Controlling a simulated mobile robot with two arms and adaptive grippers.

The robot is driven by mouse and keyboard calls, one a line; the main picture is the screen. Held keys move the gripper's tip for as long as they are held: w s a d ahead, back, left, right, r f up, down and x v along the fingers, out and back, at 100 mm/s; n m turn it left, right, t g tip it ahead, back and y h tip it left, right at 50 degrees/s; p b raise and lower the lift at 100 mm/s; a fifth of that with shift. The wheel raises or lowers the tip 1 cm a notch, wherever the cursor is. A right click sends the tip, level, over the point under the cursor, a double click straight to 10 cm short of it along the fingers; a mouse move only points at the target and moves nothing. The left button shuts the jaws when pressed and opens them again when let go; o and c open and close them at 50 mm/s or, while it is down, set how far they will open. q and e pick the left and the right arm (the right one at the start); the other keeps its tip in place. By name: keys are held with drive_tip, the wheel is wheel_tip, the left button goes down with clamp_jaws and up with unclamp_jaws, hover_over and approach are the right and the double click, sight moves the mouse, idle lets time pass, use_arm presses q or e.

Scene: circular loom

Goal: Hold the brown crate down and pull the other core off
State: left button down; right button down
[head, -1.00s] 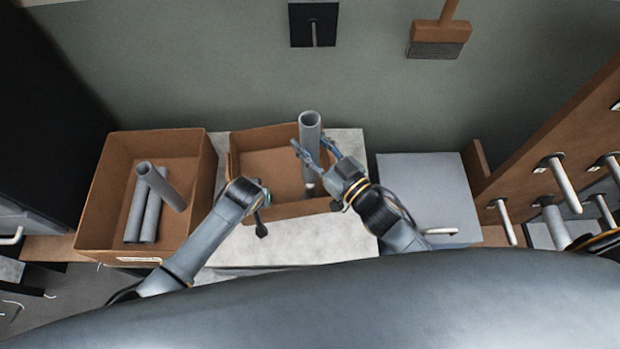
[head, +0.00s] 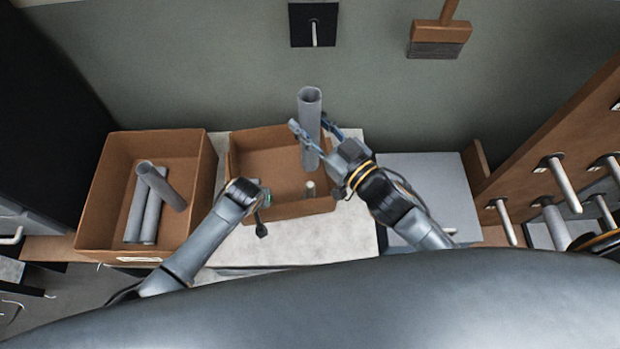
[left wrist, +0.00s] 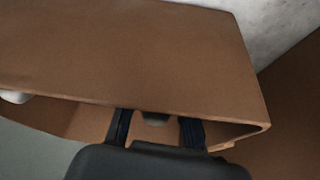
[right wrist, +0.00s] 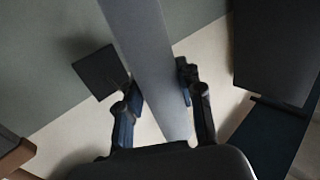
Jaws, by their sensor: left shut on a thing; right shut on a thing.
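The brown crate (head: 238,150) stands on the pale table top in the middle. My left gripper (head: 262,200) is at its near left wall. In the left wrist view the fingers (left wrist: 158,125) are shut on the brown wall (left wrist: 130,60). My right gripper (head: 316,130) is shut on a grey tubular core (head: 310,108), held upright over the crate's right part. In the right wrist view the core (right wrist: 150,60) passes between the two fingers (right wrist: 157,95). A short pale peg (head: 310,188) stands in the crate below the core.
A larger cardboard box (head: 92,205) at the left holds several grey cores (head: 150,215). A grey panel (head: 420,180) lies to the right. A wooden rack (head: 535,130) with pale pegs stands at the far right. A brush (head: 438,38) and a black plate (head: 300,25) are at the back wall.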

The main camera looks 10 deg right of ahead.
idle(0.4)
use_arm(q)
drive_tip(key=c, duration=1)
unclamp_jaws()
drive_tip(key=v, duration=1.2)
drive_tip(key=shift+s, duration=0.1)
